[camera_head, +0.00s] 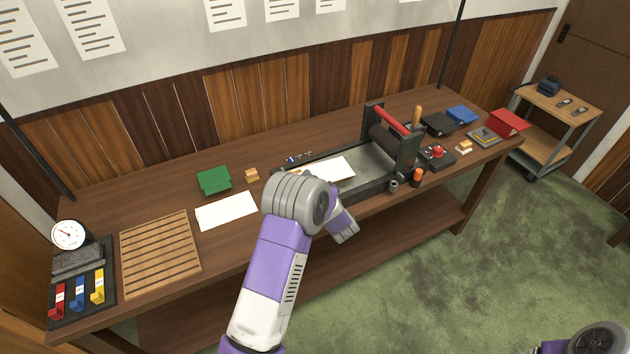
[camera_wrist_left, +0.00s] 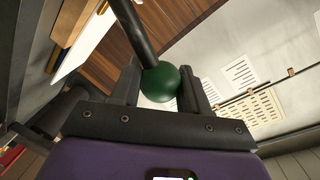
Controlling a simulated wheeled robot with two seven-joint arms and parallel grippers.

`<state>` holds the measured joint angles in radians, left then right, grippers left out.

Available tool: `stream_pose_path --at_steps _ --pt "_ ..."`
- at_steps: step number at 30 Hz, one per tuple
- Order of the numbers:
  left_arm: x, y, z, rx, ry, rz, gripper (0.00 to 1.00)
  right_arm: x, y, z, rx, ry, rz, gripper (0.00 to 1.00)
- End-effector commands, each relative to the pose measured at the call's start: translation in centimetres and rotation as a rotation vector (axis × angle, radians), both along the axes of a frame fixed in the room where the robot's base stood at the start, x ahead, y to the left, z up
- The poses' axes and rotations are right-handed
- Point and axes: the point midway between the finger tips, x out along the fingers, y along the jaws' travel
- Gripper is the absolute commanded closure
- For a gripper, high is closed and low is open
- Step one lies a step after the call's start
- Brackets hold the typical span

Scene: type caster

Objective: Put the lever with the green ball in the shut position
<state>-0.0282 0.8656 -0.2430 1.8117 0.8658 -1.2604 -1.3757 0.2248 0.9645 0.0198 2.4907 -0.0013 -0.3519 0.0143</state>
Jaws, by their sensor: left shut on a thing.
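The green ball (camera_wrist_left: 162,84) fills the space between the two dark fingers of my left gripper (camera_wrist_left: 165,78) in the left wrist view. The gripper is shut on the ball. A black lever rod (camera_wrist_left: 134,30) runs from the ball up toward the top of that view. In the head view, my left arm's wrist is in front of the press bed (camera_head: 372,163), and the ball and lever are hidden; I cannot make out the fingers there. My right gripper is not in view.
On the bench (camera_head: 160,192) stand the press's roller and red bar (camera_head: 392,122). A slatted wooden rack (camera_head: 160,252), green box (camera_head: 214,180), white paper sheet (camera_head: 226,210) and dial gauge (camera_head: 69,234) lie left. A red button box (camera_head: 438,155) and small trolley (camera_head: 557,104) are right.

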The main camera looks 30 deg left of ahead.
Motion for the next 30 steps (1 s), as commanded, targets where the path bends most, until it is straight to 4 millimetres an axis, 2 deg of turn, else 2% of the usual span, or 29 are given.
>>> stream_pose_path --at_steps 3,4,8,17,30 --pt "0.3 -0.2 0.3 0.001 -0.006 -0.007 1.0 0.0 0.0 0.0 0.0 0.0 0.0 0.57" --pt "0.3 -0.2 0.3 0.001 -0.006 -0.007 0.5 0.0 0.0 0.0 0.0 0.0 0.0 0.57" --pt "0.2 -0.2 0.2 0.0 -0.005 -0.006 0.32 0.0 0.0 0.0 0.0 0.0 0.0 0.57" --pt "0.0 -0.3 0.1 0.0 -0.002 -0.004 0.32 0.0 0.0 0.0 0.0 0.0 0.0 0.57" --pt "-3.7 -5.4 1.0 0.0 -0.003 -0.007 0.32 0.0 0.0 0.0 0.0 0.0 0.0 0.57"
